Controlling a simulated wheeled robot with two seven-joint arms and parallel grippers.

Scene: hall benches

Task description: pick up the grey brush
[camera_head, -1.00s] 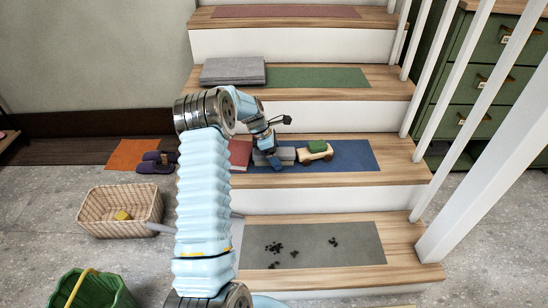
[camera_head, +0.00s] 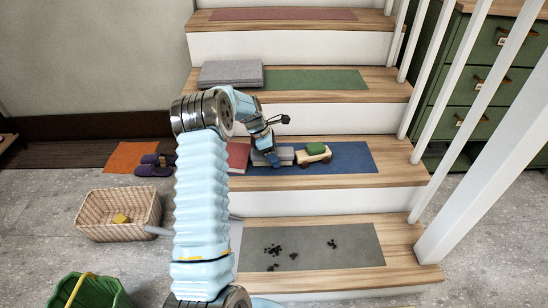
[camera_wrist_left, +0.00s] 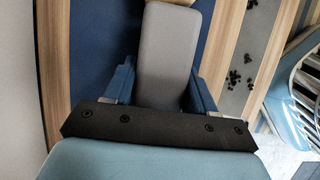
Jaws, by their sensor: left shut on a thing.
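The grey brush (camera_head: 287,154) is a grey block on the blue mat (camera_head: 352,157) of a middle stair step. In the left wrist view the brush (camera_wrist_left: 166,52) lies lengthwise between the two blue fingers of my left gripper (camera_wrist_left: 162,86). In the head view my left gripper (camera_head: 271,157) is low over the mat, shut on the brush. Its bristles are not visible, and I cannot tell whether it is clear of the mat. My right gripper is not in view.
A wooden toy truck (camera_head: 313,154) with a green top stands just right of the brush. A red item (camera_head: 238,156) is at the left. Folded grey cloth (camera_head: 231,74) lies one step up. White balusters (camera_head: 447,112) line the right. Dark crumbs (camera_head: 273,250) lie on the lower step.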

